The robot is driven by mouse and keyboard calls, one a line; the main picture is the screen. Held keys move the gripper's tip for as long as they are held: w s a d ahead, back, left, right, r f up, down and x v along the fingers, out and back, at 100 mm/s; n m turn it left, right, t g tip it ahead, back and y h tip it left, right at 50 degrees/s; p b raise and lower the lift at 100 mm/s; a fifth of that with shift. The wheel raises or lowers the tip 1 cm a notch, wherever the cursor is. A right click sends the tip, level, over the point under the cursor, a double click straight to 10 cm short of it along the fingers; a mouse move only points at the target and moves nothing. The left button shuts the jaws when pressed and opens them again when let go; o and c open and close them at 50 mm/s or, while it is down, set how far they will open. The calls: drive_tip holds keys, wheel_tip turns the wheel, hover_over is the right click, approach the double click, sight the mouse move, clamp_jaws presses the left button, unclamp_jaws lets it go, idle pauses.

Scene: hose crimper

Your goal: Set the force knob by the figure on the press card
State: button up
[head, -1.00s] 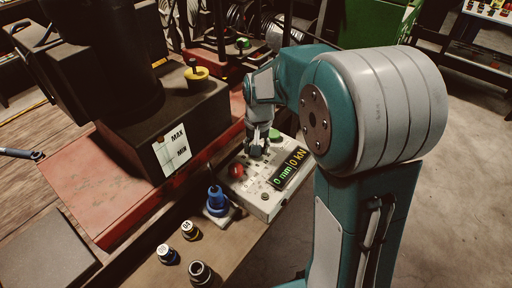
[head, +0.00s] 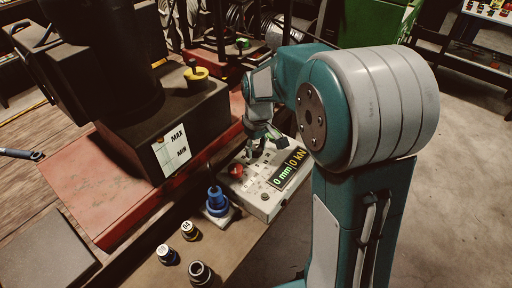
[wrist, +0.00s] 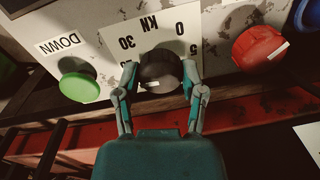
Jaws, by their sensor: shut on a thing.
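The force knob (wrist: 160,72) is a dark round knob on a white dial plate (wrist: 120,28), seen turned in the wrist view. The plate reads KN, with 0, 5 and 30 visible; the rest is hidden. A white mark on the knob's face lies toward its lower left in that view. My gripper (wrist: 160,80) is shut on the knob, one finger on each side; in the head view my gripper (head: 258,148) covers it on the pale control box (head: 262,205). I cannot make out a press card's figure.
A blue fitting (head: 216,200) and several dark dies (head: 189,230) stand beside the box. The press carries a MAX/MIN label (head: 171,151).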

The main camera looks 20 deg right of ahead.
sight(257, 146)
drive_tip(key=shift+w, duration=0.1)
idle(0.5)
drive_tip(key=o, duration=1.2)
drive_tip(key=shift+c, duration=0.2)
drive_tip(key=shift+a, duration=0.1)
wheel_tip(257, 146, up, 12)
drive_tip(key=shift+w+d, duration=0.2)
drive_tip(key=shift+d, duration=0.05)
drive_tip(key=shift+f, duration=0.1)
drive_tip(key=s+r+m+t, duration=0.1)
drive_tip(key=s+m+t, duration=0.4)
drive_tip(key=s, duration=1.6)
drive_tip(key=shift+s+a+t+h, duration=0.2)
drive_tip(key=shift+a+t+h, duration=0.1)
drive_tip(key=shift+t, duration=0.1)
